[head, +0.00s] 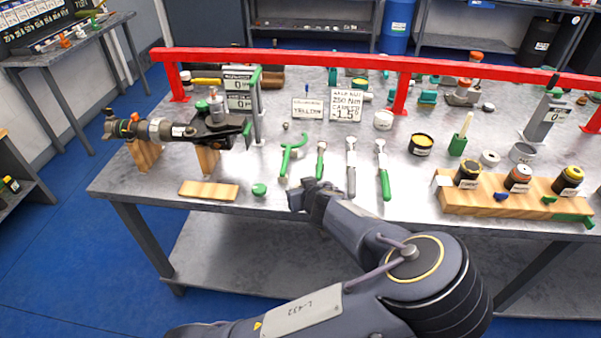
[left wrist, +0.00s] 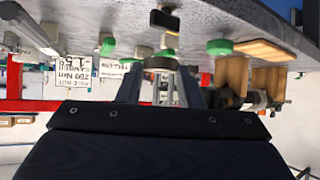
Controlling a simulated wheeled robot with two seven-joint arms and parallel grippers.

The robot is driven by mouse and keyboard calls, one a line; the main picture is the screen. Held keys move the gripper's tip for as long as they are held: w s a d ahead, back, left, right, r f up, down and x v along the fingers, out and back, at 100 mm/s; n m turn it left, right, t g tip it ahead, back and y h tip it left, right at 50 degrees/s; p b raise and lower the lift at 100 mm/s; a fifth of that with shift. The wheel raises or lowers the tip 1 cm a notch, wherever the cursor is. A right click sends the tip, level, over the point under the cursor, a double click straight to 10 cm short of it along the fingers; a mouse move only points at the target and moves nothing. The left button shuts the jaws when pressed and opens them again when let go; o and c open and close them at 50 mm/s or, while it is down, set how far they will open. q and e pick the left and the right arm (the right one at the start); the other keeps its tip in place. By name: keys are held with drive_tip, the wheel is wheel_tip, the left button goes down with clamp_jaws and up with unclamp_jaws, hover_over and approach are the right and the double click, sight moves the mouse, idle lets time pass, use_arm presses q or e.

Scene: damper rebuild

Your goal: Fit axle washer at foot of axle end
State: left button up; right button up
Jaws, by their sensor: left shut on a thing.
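My left gripper (head: 298,199) is low at the front edge of the workbench, below the row of hand tools. In the left wrist view its fingers (left wrist: 161,72) are together on a small dark piece (left wrist: 160,62); I cannot tell whether this is the axle washer. A dark damper assembly (head: 172,130) lies on wooden blocks at the left of the bench, with a knuckle-like part (head: 214,124) at its right end. The axle end and its foot cannot be told apart at this size. My right gripper is not in view.
A green round cap (head: 259,189) and a wooden board (head: 208,190) lie left of the gripper. Green-handled tools (head: 384,172) lie behind it. A red rail (head: 330,60) crosses above the bench. A wooden rack (head: 485,204) with several jars stands at the right.

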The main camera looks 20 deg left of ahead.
use_arm(q)
drive_tip(key=s+d+f+m+t+h, duration=0.2)
drive_tip(key=s+d+m+h, duration=0.1)
drive_tip(key=m+h, duration=0.4)
drive_tip(key=shift+s+d+f+m+t, duration=0.4)
drive_tip(key=shift+s+m, duration=0.1)
drive_tip(key=shift+s, duration=0.2)
